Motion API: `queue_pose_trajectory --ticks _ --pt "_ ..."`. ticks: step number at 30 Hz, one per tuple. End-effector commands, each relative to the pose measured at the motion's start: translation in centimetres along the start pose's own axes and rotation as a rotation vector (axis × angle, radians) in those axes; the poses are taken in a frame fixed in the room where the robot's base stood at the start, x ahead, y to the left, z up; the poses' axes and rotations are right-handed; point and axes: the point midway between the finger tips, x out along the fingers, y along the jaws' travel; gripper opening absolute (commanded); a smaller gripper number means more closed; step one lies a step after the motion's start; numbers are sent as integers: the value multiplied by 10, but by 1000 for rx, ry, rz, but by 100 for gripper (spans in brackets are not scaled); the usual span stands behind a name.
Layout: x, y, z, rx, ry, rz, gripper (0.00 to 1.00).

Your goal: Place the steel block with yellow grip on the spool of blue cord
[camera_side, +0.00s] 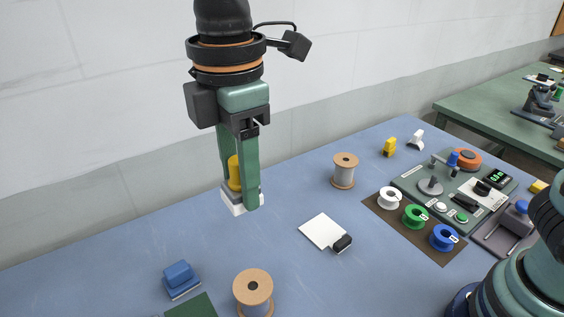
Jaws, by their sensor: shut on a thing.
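My gripper (242,188) is shut on the steel block with yellow grip (236,203), at the left middle of the side view. Its yellow grip sits between my green fingers, and the pale block hangs below, apparently above the blue table. The spool of blue cord (445,238) stands on a dark brown mat (379,206) at the right, well away from my gripper. A spool of white cord (389,198) and a spool of green cord (415,216) stand on the same mat, in a row with it.
Two wooden-ended spools (345,170) (253,293) stand on the table. A white plate with a black grip (323,232) lies between. A blue-gripped block (179,279) is front left. A green control panel (455,190) stands behind the mat. Yellow (389,147) and white (416,140) pieces stand at the back.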

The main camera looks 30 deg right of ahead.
Motion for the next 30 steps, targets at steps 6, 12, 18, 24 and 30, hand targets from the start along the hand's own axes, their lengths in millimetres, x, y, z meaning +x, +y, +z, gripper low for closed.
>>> queue_pose_trajectory --ticks 6,12,18,24,30 --pt "48 -1 1 1 -4 -4 0" --pt "98 -1 1 0 -4 -4 0" --pt "137 -1 1 0 -2 -2 0" --pt "152 0 0 0 -1 -1 0" --pt "180 -1 1 0 -3 -3 0"
